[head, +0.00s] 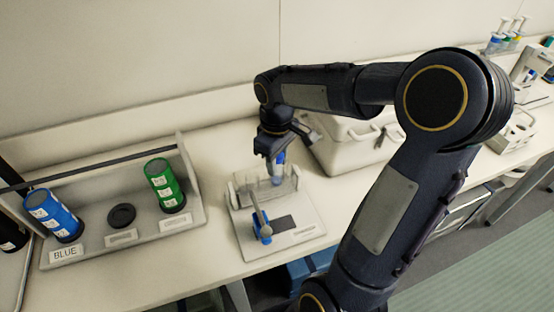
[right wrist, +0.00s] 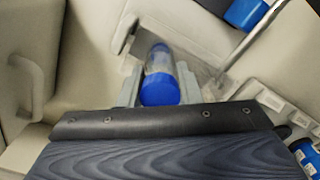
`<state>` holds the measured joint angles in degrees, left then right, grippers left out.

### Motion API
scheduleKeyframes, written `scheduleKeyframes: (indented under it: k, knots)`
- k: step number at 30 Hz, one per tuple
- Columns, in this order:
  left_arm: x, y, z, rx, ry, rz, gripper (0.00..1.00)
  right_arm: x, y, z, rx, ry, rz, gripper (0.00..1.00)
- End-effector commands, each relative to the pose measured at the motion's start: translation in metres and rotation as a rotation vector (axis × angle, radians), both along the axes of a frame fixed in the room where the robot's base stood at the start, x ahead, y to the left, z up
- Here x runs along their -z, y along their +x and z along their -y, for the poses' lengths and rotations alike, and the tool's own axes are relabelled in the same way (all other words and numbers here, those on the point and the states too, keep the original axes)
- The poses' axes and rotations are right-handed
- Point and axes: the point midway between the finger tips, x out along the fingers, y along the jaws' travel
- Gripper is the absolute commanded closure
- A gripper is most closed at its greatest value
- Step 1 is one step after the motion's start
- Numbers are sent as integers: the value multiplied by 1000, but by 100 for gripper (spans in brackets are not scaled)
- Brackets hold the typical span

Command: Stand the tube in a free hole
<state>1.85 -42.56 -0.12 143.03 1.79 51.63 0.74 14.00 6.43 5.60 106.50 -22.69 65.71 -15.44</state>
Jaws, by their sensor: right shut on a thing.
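My right gripper (head: 275,150) reaches down from above and is shut on a tube with a blue cap (head: 280,157). In the right wrist view the tube (right wrist: 160,72) sits between the two grey fingers, its blue cap towards the camera. The tube points down at a clear block (head: 250,184) on a pale bench device (head: 295,238). Its lower end is hard to make out against the clear block, and I cannot tell whether it is in a hole. The holes are too small to see. My left gripper is not in view.
A blue clamp with a metal rod (head: 263,234) stands at the device's front. To the left, a grey rack (head: 95,255) holds a blue canister (head: 52,216), a green canister (head: 165,186) and a dark round place between them. A white case (head: 345,155) stands close behind right.

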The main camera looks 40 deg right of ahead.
Motion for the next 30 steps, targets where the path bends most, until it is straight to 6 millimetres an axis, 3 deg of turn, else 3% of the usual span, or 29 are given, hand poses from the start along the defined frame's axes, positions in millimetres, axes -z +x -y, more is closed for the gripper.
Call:
scheduleKeyframes:
  k: [2,3,7,15,20,30]
  knots:
    - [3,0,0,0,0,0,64,4,0,0,0,0,0,92]
    - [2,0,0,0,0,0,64,3,0,0,0,0,0,65]
    - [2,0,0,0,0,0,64,3,0,0,0,0,0,48]
    - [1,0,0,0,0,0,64,2,0,0,0,0,0,48]
    - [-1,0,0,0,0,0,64,-10,1,0,0,-1,3,48]
    - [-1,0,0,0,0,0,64,-80,1,0,-1,0,6,48]
